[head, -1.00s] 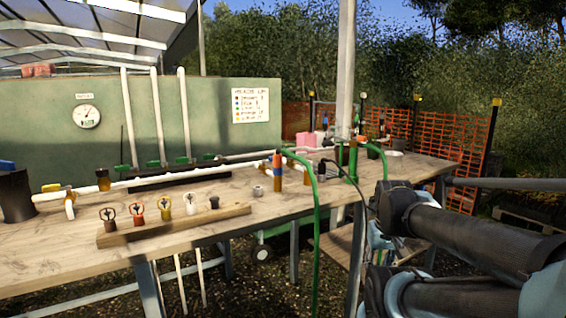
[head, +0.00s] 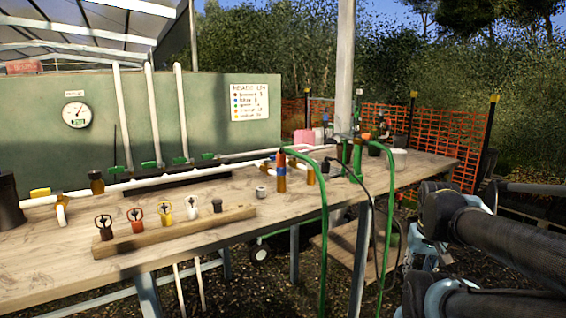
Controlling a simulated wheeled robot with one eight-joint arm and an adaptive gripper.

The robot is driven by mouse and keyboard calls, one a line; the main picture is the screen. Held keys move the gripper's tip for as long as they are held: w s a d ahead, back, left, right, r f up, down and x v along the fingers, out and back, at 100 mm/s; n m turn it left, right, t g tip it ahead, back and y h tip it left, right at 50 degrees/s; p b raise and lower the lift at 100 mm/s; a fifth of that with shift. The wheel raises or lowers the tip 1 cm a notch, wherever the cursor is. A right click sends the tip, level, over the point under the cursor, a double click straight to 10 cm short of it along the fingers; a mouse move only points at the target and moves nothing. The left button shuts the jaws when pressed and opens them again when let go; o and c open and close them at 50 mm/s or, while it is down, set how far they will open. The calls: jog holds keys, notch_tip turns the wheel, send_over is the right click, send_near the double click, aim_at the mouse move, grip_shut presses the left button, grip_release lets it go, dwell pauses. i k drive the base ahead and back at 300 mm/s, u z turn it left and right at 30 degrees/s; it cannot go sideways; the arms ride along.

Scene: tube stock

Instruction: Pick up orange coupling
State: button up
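The orange coupling (head: 136,221) appears to be the red-orange ring-topped fitting, second from the left in a row on a wooden strip (head: 180,231) on the bench. It stands upright between a dark brown fitting (head: 103,228) and a yellow one (head: 165,212). My arm shows at the right edge, well to the right of the coupling and apart from it. I cannot make out my gripper's fingers in the head view.
A white fitting (head: 192,207) and a black one (head: 217,206) share the strip. Green hoses (head: 322,230) hang over the bench's front edge. Bare wood lies left of the strip.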

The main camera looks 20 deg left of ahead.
aim_at(281, 157)
jog(key=k, duration=1.05)
jog(key=u, duration=0.4)
jog(key=i, duration=1)
jog(key=u, duration=0.05)
